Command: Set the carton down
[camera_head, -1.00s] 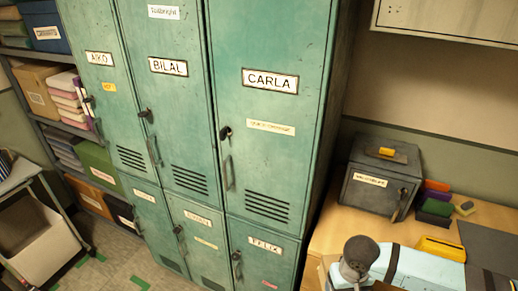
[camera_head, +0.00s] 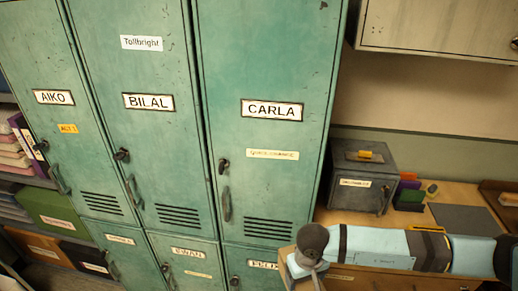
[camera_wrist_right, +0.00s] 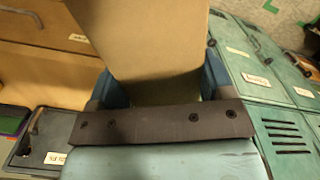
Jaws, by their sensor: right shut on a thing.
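The carton (camera_wrist_right: 145,40) is a plain tan box that fills the upper middle of the right wrist view. My right gripper (camera_wrist_right: 155,90) is shut on it, with a blue finger at each side. The carton's far end runs out of the top of that view. In the head view my right arm crosses the lower right, over the desk, and its hand is mostly hidden or cut off by the lower edge. I cannot tell there which tan surface is the carton. The wrist view shows no support touching the carton. My left gripper is not in view.
A grey safe (camera_head: 361,178), coloured items (camera_head: 409,192) and a dark mat (camera_head: 466,219) are on the desk. A wall cabinet (camera_head: 440,25) hangs above.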

